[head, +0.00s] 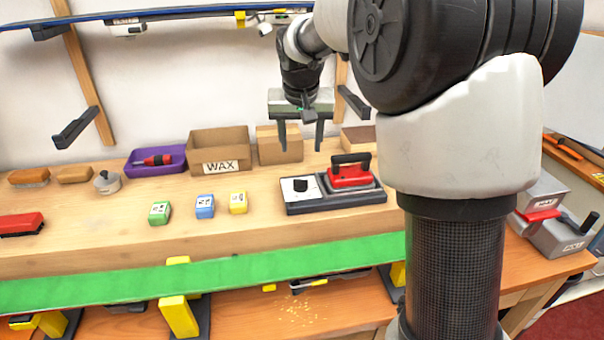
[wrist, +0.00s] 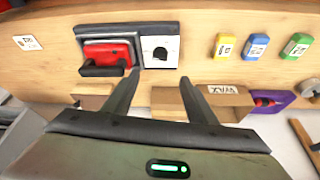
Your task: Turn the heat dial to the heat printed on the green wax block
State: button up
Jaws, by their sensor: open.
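The green wax block (head: 159,213) sits on the bench at the left of a blue block (head: 205,207) and a yellow block (head: 238,203). It also shows in the wrist view (wrist: 297,45); the print on its white label is too small to read surely. The heat dial is a black knob (head: 300,185) on a white plate, left of a red iron (head: 350,173) on the same dark base. In the wrist view the dial (wrist: 160,54) is just beyond my fingertips. My gripper (head: 300,148) is open and empty, above and behind the dial, pointing down, not touching it.
A cardboard WAX box (head: 219,151), a purple tray (head: 143,166) and another carton (head: 279,146) stand behind. A green-based ski (head: 210,274) runs along the bench front. The bench between blocks and dial base is clear.

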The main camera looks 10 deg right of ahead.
aim_at(301, 181)
jog(key=b+x, duration=0.1)
jog(key=x, duration=1.5)
jog(key=shift+f, duration=0.15)
jog(key=c, duration=1.1)
